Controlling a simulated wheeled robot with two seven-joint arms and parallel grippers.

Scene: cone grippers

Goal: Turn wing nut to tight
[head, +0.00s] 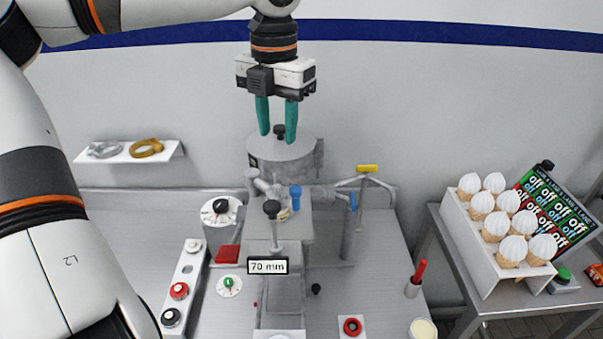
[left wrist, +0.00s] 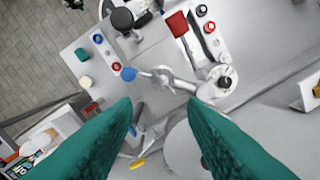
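My left gripper (head: 277,136) is open and empty, its teal fingers pointing down at the round lid (head: 297,150) of a grey metal drum. A small dark knob (head: 280,130) stands on the lid and shows between the fingertips; I cannot tell whether they touch. In the left wrist view both fingers (left wrist: 161,105) are spread wide, and the lid (left wrist: 182,148) is partly hidden by the right-hand finger. I cannot make out a wing nut for sure. My right gripper is not seen.
A white dial (head: 215,218) with a black knob and a red block (head: 228,254) are front left of the drum. A yellow-topped post (head: 367,168) stands right. A rack of cones (head: 503,236) is on the right table.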

